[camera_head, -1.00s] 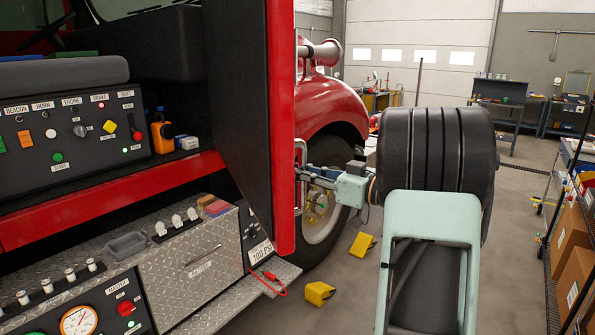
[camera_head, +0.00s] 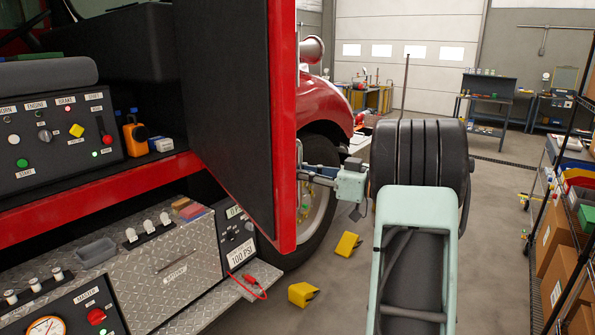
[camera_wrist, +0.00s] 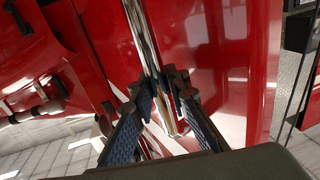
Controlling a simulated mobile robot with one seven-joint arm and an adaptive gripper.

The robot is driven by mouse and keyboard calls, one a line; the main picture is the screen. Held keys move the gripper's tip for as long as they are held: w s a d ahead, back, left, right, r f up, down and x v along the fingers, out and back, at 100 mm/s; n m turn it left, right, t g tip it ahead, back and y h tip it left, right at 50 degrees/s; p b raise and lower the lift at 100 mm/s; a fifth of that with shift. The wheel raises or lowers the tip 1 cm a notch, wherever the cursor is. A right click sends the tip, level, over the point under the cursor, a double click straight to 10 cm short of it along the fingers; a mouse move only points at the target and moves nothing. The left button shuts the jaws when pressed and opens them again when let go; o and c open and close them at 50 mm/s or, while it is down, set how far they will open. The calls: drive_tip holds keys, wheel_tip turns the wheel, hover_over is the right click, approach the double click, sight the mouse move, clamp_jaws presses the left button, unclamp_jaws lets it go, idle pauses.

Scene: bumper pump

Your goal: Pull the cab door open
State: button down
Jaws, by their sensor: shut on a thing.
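The red cab door (camera_head: 285,120) stands open, with its dark inner panel (camera_head: 225,110) facing me. The cab interior shows to its left. In the wrist view a chrome handle bar (camera_wrist: 145,40) runs along the red outer face of the door (camera_wrist: 220,70). My gripper (camera_wrist: 168,95) is shut on this handle, with one finger on each side of the bar. In the head view my gripper (camera_head: 305,173) is at the door's outer side, and the door edge partly hides its fingertips.
A control panel (camera_head: 60,130) and a diamond-plate step box (camera_head: 170,265) are left of the door. Yellow wheel chocks (camera_head: 302,294) lie on the floor near the front tyre (camera_head: 325,205). A shelf with boxes (camera_head: 565,235) stands at the right. Floor between is clear.

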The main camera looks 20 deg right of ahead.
drive_tip(key=shift+d, duration=0.3)
idle(0.4)
drive_tip(key=c, duration=1.8)
unclamp_jaws()
drive_tip(key=shift+c, duration=0.2)
drive_tip(key=v, duration=1.2)
drive_tip(key=shift+d, duration=0.1)
